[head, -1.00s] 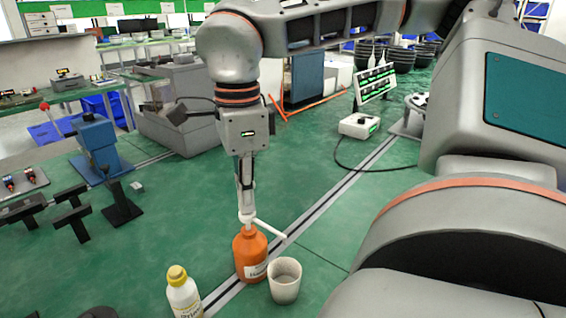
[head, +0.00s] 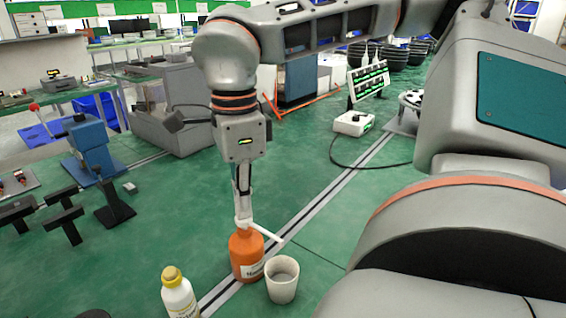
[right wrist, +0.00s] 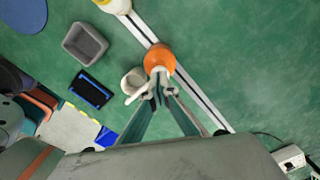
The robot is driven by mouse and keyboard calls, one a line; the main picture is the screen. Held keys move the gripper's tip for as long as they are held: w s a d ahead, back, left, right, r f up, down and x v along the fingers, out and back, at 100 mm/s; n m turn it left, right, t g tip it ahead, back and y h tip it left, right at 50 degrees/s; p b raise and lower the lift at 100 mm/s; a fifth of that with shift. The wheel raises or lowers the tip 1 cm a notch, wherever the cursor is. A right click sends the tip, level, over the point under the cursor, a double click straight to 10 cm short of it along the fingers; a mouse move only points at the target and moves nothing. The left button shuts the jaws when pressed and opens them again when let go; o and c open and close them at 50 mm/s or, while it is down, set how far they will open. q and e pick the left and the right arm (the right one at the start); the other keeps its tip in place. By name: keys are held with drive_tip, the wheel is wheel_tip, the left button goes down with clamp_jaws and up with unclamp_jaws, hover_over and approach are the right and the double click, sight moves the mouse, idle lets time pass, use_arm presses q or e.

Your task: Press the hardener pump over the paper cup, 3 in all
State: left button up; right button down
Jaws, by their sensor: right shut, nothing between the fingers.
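The orange hardener bottle (head: 246,262) stands upright on the floor line, with a white pump on top. The pump's spout (head: 265,232) points right, and its tip is above the paper cup (head: 282,280). The cup stands upright just right of the bottle. My right gripper (head: 243,218) points down with its fingers shut and empty, its tips at the pump head. I cannot tell whether they touch it. The right wrist view shows the shut fingertips (right wrist: 162,92) by the pump, the bottle (right wrist: 159,58) and the cup (right wrist: 134,78). My left gripper is out of view.
A white bottle with a yellow cap (head: 180,294) stands left of the orange bottle. A grey bin (right wrist: 85,44) and a blue-framed dark tray (right wrist: 91,89) lie near the cup. A blue press (head: 92,150) stands at left. Green floor is clear behind the cup.

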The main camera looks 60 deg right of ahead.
drive_tip(key=shift+w+r+p, duration=0.1)
drive_tip(key=shift+r+p, duration=0.4)
drive_tip(key=shift+r, duration=0.7)
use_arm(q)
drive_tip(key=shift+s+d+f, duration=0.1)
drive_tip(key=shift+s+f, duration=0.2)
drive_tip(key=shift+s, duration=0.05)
use_arm(e)
drive_tip(key=shift+r, duration=0.1)
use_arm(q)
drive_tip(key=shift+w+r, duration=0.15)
